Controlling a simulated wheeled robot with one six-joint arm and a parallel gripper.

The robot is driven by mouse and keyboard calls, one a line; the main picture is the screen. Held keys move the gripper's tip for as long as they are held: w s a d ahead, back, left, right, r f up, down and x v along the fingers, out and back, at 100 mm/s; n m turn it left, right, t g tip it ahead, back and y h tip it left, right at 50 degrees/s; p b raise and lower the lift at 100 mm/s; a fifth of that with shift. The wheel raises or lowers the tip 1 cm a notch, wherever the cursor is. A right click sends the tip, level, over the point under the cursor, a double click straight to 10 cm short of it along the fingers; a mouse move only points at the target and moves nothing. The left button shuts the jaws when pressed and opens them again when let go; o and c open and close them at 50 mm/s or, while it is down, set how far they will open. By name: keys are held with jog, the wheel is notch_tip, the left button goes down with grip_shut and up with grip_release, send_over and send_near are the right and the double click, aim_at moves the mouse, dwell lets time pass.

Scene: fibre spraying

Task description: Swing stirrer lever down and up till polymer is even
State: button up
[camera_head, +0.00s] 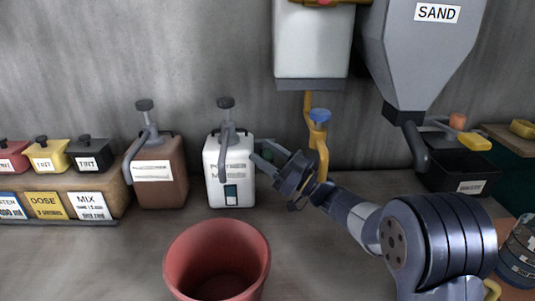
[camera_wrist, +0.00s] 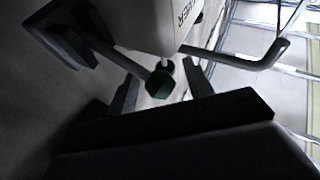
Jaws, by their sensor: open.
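The white polymer container (camera_head: 243,165) stands upright on the bench against the wall, with a grey pump head (camera_head: 225,103) and downturned spout on top. It also shows at the top of the wrist view (camera_wrist: 150,22). In the wrist view the stirrer lever's dark green knob (camera_wrist: 160,85) sits on a grey rod coming from the container side. My gripper (camera_head: 262,158) is at the container's right side. Its jaws are open, with one finger on either side of the knob in the wrist view (camera_wrist: 160,92); contact cannot be told. The polymer inside is hidden.
A red bucket (camera_head: 217,250) stands in front of the container. A brown pump container (camera_head: 160,180) is left of it. A yellow tap (camera_head: 320,150) with a blue knob hangs close behind my gripper. The grey sand hopper (camera_head: 425,55) hangs at upper right above a black bin (camera_head: 455,180).

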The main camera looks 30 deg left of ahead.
jog(key=shift+r, duration=0.1)
grip_shut()
dwell(0.4)
jog(key=f+n+b, duration=0.1)
jog(key=b, duration=0.2)
jog(key=shift+s+d+f+y, duration=0.1)
jog(key=shift+f+y, duration=0.05)
jog(key=shift+y, duration=0.15)
jog(key=n+b, duration=0.1)
jog(key=g+b, duration=0.1)
jog(key=b, duration=0.1)
jog(key=shift+s+d+f+n+g+y, duration=0.1)
jog(key=shift+s+f+n+g+y, duration=0.05)
jog(key=shift+f+n+g+y, duration=0.2)
jog(key=shift+f+n+g+b, duration=0.15)
jog(key=shift+n+g+b, duration=0.2)
jog(key=shift+n+b, duration=0.45)
